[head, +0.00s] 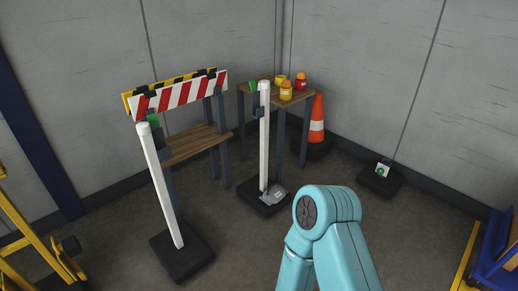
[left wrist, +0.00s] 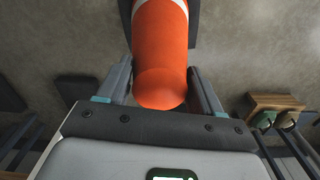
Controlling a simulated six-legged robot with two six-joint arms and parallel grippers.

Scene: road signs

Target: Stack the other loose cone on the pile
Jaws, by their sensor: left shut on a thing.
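An orange cone (left wrist: 161,40) with a white band is in the left wrist view. Its narrow rounded end lies between the fingers of my left gripper (left wrist: 160,92), which is shut on it. Part of its dark base (left wrist: 194,22) shows beyond it. Another orange cone (head: 317,122) with a white band stands upright on a dark base in the head view, behind the small wooden table; I cannot tell whether it is one cone or a pile. Neither gripper shows in the head view. My right gripper is out of view.
White posts (head: 163,190) (head: 264,130) stand on dark bases. A red-striped board (head: 180,93) and a small table (head: 262,97) with jars (head: 286,90) are behind. A low dark block (head: 380,180) sits right. A yellow frame (head: 35,240) is left. Open floor lies right of centre.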

